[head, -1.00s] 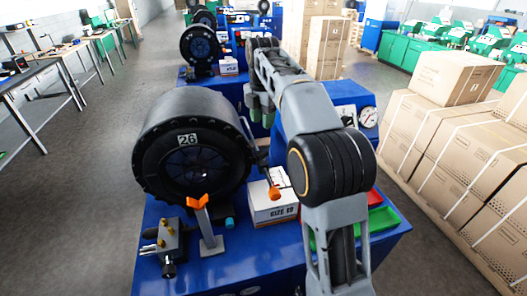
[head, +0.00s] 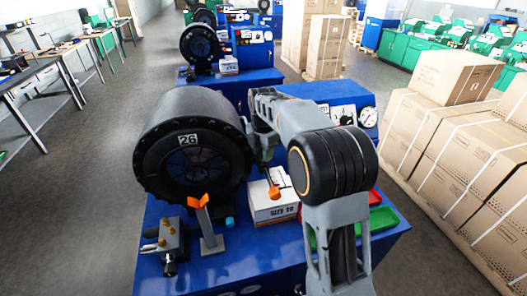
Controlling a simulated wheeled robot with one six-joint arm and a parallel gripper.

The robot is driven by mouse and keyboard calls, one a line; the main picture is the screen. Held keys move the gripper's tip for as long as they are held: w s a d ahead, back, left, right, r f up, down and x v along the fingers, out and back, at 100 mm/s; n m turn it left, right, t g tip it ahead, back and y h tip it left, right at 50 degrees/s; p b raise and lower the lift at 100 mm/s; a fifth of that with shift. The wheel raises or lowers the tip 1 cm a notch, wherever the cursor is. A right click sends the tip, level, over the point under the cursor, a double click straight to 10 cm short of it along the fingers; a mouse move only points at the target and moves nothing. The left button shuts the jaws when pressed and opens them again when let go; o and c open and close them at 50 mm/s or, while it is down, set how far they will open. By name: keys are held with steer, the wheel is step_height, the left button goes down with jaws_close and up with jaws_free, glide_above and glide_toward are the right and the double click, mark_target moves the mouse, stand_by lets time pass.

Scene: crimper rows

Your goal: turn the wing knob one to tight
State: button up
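The blue crimper bench (head: 240,262) carries a large black round crimper head marked 26 (head: 190,150). My arm reaches over the bench, and its end bends down just right of the crimper head. My gripper (head: 265,156) is small and dark there, partly hidden by my own arm; its fingers are not clear. A lever with an orange ball (head: 273,192) stands near my gripper. I cannot tell which part is the wing knob.
A white box with printing (head: 270,210) sits on the bench below my arm. Red and green trays (head: 380,220) lie to its right. Gauges (head: 345,115) face forward at the back. Strapped cartons (head: 460,150) stand right; grey floor (head: 80,200) is clear at left.

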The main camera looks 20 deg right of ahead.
jaws_close()
stand_by(0.3)
steer(key=shift+m, duration=2.8)
jaws_free()
step_height(320, 180, up, 14)
